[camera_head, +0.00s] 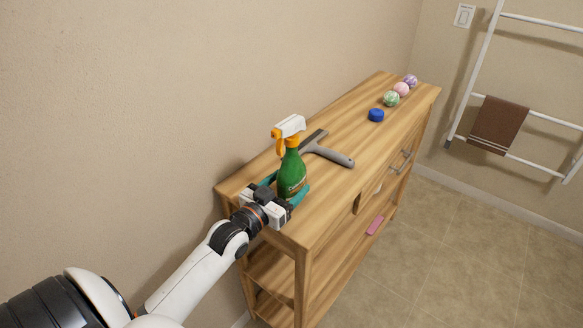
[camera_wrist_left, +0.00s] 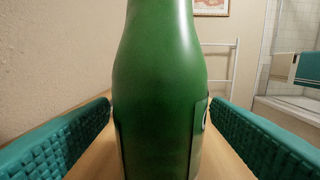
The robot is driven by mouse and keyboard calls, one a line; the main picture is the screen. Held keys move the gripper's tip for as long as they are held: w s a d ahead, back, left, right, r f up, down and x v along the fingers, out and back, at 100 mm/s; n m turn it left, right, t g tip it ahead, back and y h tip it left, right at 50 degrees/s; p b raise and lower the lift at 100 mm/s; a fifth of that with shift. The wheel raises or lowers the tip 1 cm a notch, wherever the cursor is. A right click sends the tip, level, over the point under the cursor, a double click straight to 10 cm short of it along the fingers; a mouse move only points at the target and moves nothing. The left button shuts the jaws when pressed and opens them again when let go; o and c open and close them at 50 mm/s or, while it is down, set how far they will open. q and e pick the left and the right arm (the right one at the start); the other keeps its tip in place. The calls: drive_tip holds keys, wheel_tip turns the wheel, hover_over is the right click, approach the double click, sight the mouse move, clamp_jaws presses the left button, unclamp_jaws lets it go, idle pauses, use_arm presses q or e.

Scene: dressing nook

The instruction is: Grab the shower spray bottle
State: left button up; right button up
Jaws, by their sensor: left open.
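The shower spray bottle (camera_head: 291,175) is green with a white and orange trigger head. It stands upright near the close end of the wooden cabinet top (camera_head: 345,131). My left gripper (camera_head: 289,188) is open, with its teal fingers on either side of the bottle's body. In the left wrist view the green bottle (camera_wrist_left: 160,90) fills the middle between the two textured teal finger pads (camera_wrist_left: 160,125). A gap seems to show between the bottle and each pad. The bottle's top is out of the wrist view. My right gripper is not in view.
A grey-handled squeegee (camera_head: 328,153) lies right behind the bottle. A blue round item (camera_head: 376,115) and several patterned balls (camera_head: 392,98) sit farther along the top. The wall runs close along the cabinet's left side. A towel rack (camera_head: 480,85) with a brown towel (camera_head: 498,125) stands beyond.

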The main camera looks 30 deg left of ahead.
use_arm(q)
drive_tip(key=shift+w+d, duration=0.1)
drive_tip(key=shift+w, duration=1)
drive_tip(key=shift+s, duration=0.1)
drive_tip(key=shift+c, duration=0.2)
drive_tip(key=c, duration=1.4)
